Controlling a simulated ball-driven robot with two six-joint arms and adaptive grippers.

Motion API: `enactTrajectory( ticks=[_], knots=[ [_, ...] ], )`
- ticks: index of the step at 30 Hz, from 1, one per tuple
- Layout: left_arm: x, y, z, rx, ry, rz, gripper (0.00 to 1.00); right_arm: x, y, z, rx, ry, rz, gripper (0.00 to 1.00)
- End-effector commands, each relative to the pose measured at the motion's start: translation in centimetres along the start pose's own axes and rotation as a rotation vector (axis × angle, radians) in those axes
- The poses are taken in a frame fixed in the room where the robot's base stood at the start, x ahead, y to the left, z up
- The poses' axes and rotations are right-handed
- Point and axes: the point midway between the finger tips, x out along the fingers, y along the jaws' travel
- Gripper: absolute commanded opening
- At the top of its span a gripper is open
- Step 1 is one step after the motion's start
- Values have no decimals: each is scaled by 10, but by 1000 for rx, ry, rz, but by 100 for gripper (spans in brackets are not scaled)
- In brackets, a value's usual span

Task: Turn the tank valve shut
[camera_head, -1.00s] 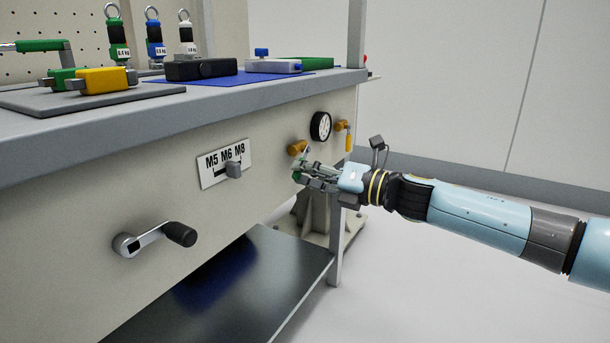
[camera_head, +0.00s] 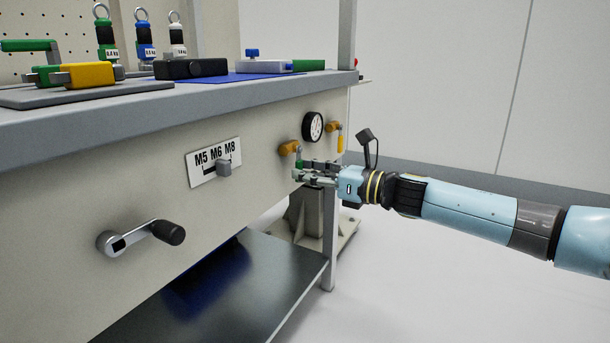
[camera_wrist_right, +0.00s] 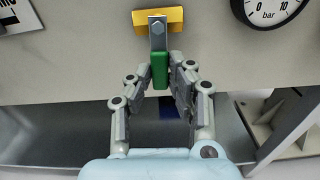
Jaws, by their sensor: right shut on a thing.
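A brass valve (camera_head: 289,147) sits on the bench's front panel, left of the pressure gauge. In the right wrist view its yellow body (camera_wrist_right: 172,20) carries a metal lever with a green grip (camera_wrist_right: 160,71), pointing down in that picture. My right gripper (camera_head: 306,174) is at this lever, and its fingers (camera_wrist_right: 164,80) are shut on the green grip from both sides. A second brass valve (camera_head: 333,127) with a yellow handle (camera_head: 340,141) is right of the gauge, apart from the gripper. No label shows which is the tank valve. My left gripper is out of view.
The round gauge (camera_head: 313,127) is close above the right gripper. A slider plate marked M5 M6 M8 (camera_head: 214,162) and a crank (camera_head: 140,237) are further left on the panel. A dark lower shelf (camera_head: 225,291) lies below. Open floor is at right.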

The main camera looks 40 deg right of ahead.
Motion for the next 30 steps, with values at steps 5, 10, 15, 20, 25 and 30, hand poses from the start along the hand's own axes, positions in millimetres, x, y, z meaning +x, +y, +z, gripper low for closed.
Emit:
enactTrajectory(
  ticks=[5,10,15,20,25,30],
  knots=[
    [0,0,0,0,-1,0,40,-1,-3,-2,-47,4,-1,0],
    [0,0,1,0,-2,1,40,-1,-4,-2,-66,4,-1,0],
    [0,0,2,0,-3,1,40,-1,-4,-2,-69,4,-1,0],
    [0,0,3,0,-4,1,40,-1,-4,-2,-70,4,-2,0],
    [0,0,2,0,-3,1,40,-1,-4,-1,-68,3,-1,36],
    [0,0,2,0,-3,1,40,0,-3,-1,-67,2,-1,40]
  ],
)
